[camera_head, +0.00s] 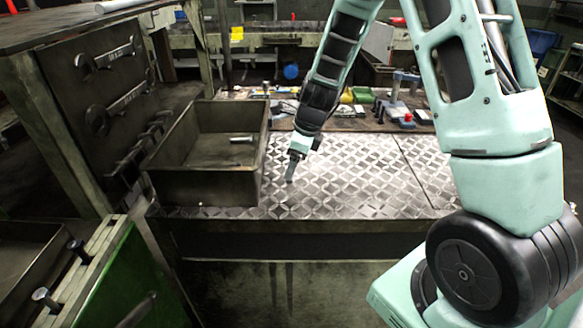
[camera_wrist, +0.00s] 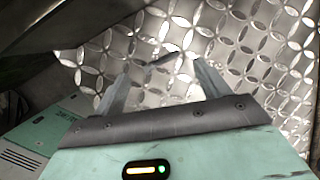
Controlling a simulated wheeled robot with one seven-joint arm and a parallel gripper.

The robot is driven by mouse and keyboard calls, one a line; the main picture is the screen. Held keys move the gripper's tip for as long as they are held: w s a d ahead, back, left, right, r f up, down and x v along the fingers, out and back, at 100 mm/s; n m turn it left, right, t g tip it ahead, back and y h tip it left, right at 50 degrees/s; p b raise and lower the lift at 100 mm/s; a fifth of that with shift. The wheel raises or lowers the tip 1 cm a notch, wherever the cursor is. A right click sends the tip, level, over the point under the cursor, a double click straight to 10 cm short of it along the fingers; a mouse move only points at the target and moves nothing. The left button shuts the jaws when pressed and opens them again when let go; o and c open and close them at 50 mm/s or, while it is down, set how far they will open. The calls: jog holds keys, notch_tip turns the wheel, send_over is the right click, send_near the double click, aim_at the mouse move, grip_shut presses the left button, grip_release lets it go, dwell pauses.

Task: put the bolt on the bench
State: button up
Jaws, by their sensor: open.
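The bench (camera_head: 350,190) has a bright metal top with a circle pattern, which also fills the wrist view (camera_wrist: 255,75). My gripper (camera_head: 292,167) points down close over the bench top, just right of a metal bin. In the wrist view my gripper (camera_wrist: 160,69) has its two fingers apart. A small slim grey piece (camera_wrist: 162,58) shows between and just beyond the fingertips, apart from both; it looks like a bolt on the bench top, but I cannot be sure. Another bolt (camera_head: 242,139) lies inside the bin.
The open metal bin (camera_head: 205,187) stands on the bench's left end. Tools and small parts (camera_head: 395,110) lie along the back. Two bolts (camera_head: 76,246) (camera_head: 43,297) stand in a fixture at lower left. Wrenches (camera_head: 110,60) hang on a panel at left. The bench's middle and right are clear.

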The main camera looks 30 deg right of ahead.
jog(key=v, duration=0.9)
jog(key=s+a+r+n+g+y, duration=0.1)
jog(key=s+a+n, duration=0.3)
jog(key=a+n, duration=0.35)
jog(key=s+a+r+n+g, duration=0.1)
jog(key=s+a+n, duration=0.4)
jog(key=a+n, duration=0.3)
jog(key=s+a+n+h, duration=0.1)
jog(key=s+a+n, duration=0.3)
jog(key=s+n, duration=0.5)
jog(key=s+a+n+g+h, duration=0.1)
jog(key=s+a+n, duration=0.3)
jog(key=s+n, duration=0.5)
jog(key=shift+a+r+n, duration=0.2)
jog(key=shift+r+n, duration=0.15)
jog(key=shift+n, duration=0.5)
